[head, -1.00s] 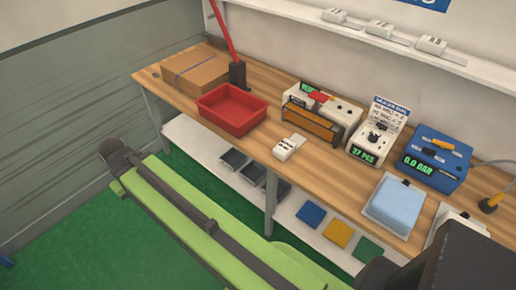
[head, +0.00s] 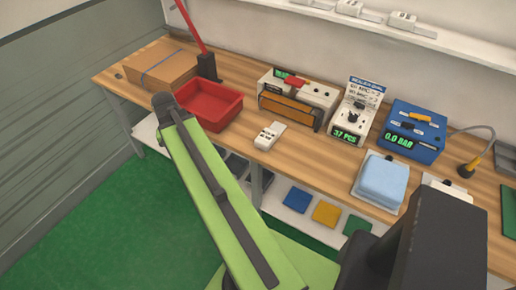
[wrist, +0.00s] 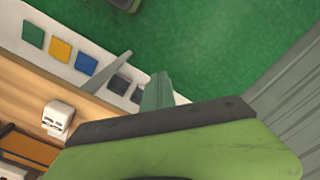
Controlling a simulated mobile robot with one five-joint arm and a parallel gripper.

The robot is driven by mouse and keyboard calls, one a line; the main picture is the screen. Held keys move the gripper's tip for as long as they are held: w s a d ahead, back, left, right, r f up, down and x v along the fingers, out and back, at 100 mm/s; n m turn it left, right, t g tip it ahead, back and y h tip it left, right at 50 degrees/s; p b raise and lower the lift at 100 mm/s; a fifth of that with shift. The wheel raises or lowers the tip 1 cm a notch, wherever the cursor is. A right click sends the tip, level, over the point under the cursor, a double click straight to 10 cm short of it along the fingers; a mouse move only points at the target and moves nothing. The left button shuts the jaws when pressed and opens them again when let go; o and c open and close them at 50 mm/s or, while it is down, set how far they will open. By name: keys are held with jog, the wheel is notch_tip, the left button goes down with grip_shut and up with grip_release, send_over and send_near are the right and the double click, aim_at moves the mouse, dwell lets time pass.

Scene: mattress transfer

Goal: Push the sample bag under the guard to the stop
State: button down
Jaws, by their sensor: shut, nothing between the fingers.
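No item can be told for sure as the sample bag. A light blue, folded, soft-looking item (head: 381,174) lies on a pale tray at the bench's front right. A white bench machine (head: 317,92) has an orange-brown bar (head: 287,108) across its front, possibly the guard. A small red piece (head: 297,81) is on its top. The bar also shows at the left edge of the wrist view (wrist: 28,147). I cannot make out a stop.
A red bin (head: 210,104), a cardboard box (head: 160,64) and a small white device (head: 269,136) stand on the bench. A counter (head: 352,112) and a blue gauge box (head: 413,130) stand right. The shelf below holds coloured squares (head: 326,212). Green floor is open.

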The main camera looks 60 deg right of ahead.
aim_at(274, 127)
jog(key=s+d+f+m, duration=0.1)
jog(key=s+d+m, duration=0.8)
jog(key=s+d, duration=1.1)
jog(key=f+b, duration=0.3)
jog(key=w+d+f+b, duration=0.1)
jog(key=f+b, duration=0.3)
jog(key=w+f+b, duration=0.1)
jog(key=f+b, duration=0.2)
jog(key=b, duration=0.1)
jog(key=shift+w+d+f, duration=0.2)
jog(key=shift+d+f, duration=0.1)
jog(key=d, duration=0.3)
jog(key=shift+d+r, duration=0.25)
jog(key=shift+d, duration=0.25)
jog(key=d, duration=1.3)
jog(key=shift+d, duration=0.4)
jog(key=shift+s+d+r, duration=0.1)
jog(key=shift+s+d, duration=0.05)
jog(key=shift+d, duration=0.05)
